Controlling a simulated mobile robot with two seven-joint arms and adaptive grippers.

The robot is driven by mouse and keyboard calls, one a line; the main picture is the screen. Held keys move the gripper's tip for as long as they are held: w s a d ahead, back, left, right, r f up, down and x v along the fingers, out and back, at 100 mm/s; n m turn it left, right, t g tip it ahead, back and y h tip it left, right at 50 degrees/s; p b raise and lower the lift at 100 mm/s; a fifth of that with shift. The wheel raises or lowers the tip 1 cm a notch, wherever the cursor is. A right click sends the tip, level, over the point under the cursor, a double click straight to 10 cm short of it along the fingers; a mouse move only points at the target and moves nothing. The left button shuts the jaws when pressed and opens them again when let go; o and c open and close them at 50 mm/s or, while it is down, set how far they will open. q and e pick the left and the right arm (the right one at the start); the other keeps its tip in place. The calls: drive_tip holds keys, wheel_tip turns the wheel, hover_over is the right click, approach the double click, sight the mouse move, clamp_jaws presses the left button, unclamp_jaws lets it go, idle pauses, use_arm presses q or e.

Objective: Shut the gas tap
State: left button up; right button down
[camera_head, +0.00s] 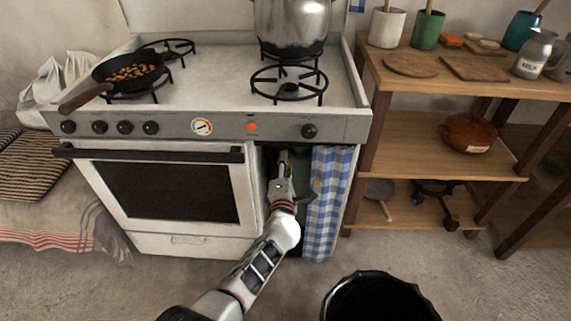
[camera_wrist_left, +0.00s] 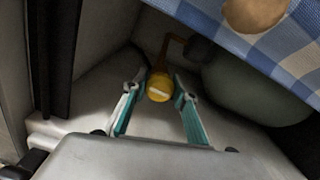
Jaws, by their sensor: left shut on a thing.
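The gas tap (camera_wrist_left: 159,86) is a round yellow knob with a pale bar across its face, in the middle of the left wrist view. A brownish pipe rises behind it. My left gripper (camera_head: 284,158) reaches into the open compartment at the right of the stove. In the left wrist view its two teal-lined fingers stand on either side of the knob, shut on it. A grey-green rounded gas bottle (camera_wrist_left: 250,85) is right of the tap, partly under the curtain. In the head view the tap is mostly hidden by my gripper. My right gripper is not in view.
A blue checked curtain (camera_head: 327,205) hangs close at the right of my left arm. The oven door (camera_head: 165,190) is shut at the left. A pan (camera_head: 128,72) and a large pot (camera_head: 291,25) stand on the stove. A black bin (camera_head: 378,298) stands in front.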

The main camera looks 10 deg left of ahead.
use_arm(q)
drive_tip(key=o, duration=1.1)
